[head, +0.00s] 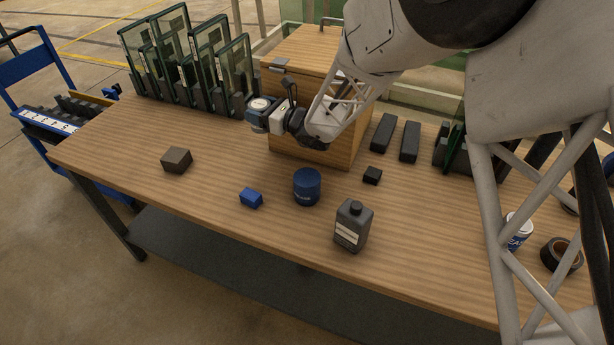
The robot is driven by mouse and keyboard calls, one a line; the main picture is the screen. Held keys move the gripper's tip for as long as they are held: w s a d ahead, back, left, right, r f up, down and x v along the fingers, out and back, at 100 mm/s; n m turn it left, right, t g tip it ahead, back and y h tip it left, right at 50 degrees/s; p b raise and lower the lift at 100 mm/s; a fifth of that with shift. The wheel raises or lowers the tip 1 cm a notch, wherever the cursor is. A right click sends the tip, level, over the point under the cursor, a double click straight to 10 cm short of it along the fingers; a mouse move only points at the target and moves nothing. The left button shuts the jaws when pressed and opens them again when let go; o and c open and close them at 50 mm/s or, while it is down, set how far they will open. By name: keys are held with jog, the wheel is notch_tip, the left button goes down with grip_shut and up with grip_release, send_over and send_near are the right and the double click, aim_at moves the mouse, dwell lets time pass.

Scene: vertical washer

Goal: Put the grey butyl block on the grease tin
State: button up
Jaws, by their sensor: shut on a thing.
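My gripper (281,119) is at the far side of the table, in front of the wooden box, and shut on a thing. A pale piece and a round blue-grey piece with a light disc show at its end; I cannot tell which is gripper and which is held. I cannot make out a block in the jaws for certain. A dark blue round tin (307,187) with a pale label, likely the grease tin, stands upright nearer the front, its top bare. A dark brownish-grey block (177,160) lies on the table at left, apart from my gripper.
A blue block (251,198), a grey bottle (352,226) and a small black block (372,175) stand around the tin. The wooden box (310,147) and glass panes (190,60) are behind. A can (518,231) and tape roll (561,254) are at right. The table's left front is clear.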

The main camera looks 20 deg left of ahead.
notch_tip(320, 180, up, 4)
jog(key=f+g, duration=0.1)
jog(key=g, duration=0.1)
send_over(307, 177)
jog(key=shift+r+n, duration=0.25)
jog(key=shift+n, duration=0.15)
notch_tip(307, 177, down, 6)
jog(key=shift+f, duration=0.15)
jog(key=shift+f, duration=1.9)
jog(key=shift+f, duration=0.1)
jog(key=o, duration=1.1)
